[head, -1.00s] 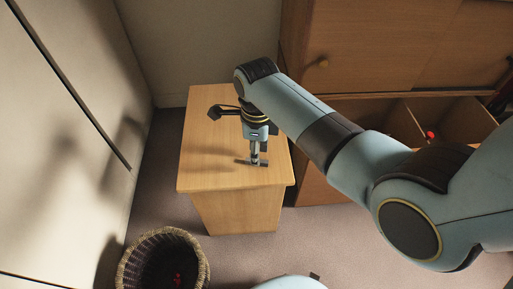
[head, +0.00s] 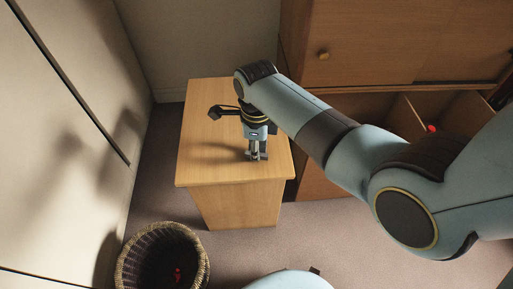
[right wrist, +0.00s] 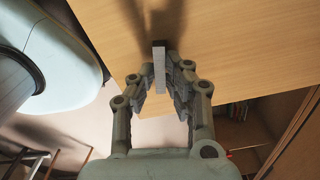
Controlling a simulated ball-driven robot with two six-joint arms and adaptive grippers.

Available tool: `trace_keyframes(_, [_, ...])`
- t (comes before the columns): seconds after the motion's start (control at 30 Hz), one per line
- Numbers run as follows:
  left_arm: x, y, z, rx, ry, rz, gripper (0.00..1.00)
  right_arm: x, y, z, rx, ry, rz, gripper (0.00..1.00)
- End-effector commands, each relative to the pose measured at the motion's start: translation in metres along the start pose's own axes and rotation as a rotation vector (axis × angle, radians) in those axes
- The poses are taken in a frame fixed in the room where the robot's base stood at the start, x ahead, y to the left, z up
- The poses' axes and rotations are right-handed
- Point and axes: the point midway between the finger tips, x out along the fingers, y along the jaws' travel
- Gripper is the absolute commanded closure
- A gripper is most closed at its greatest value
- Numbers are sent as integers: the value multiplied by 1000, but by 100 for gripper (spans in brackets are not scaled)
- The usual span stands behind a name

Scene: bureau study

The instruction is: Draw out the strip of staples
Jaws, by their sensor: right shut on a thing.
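The strip of staples (right wrist: 159,66) is a narrow grey bar in the right wrist view, running from between the fingertips out over the wood surface. My right gripper (right wrist: 161,88) is shut on it, with one finger on each side. In the head view my right gripper (head: 257,157) points down near the front right part of the small wooden desk top (head: 210,165). The strip is too small and too covered by the fingers to make out clearly there. I cannot tell whether it touches the wood. My left gripper is not in view.
A wicker basket (head: 127,262) with something red inside stands on the floor at the front left. A wooden cabinet (head: 375,45) with open compartments below stands behind on the right. The left part of the desk top is clear.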

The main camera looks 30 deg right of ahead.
Motion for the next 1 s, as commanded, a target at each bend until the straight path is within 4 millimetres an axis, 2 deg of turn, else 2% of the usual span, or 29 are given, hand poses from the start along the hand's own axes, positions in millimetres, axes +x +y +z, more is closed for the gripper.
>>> trace_keyframes(0.23, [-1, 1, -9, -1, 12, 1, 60, -2, 0, 0, 0, 0, 0, 100])
trace_keyframes(0.47, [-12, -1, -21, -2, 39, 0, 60, -15, 0, 0, 0, -1, -1, 100])
trace_keyframes(0.83, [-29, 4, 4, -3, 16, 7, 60, -35, 0, 0, 0, -1, -1, 100])
trace_keyframes(1.0, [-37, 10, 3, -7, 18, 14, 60, -44, 0, 0, 0, -1, -1, 100])
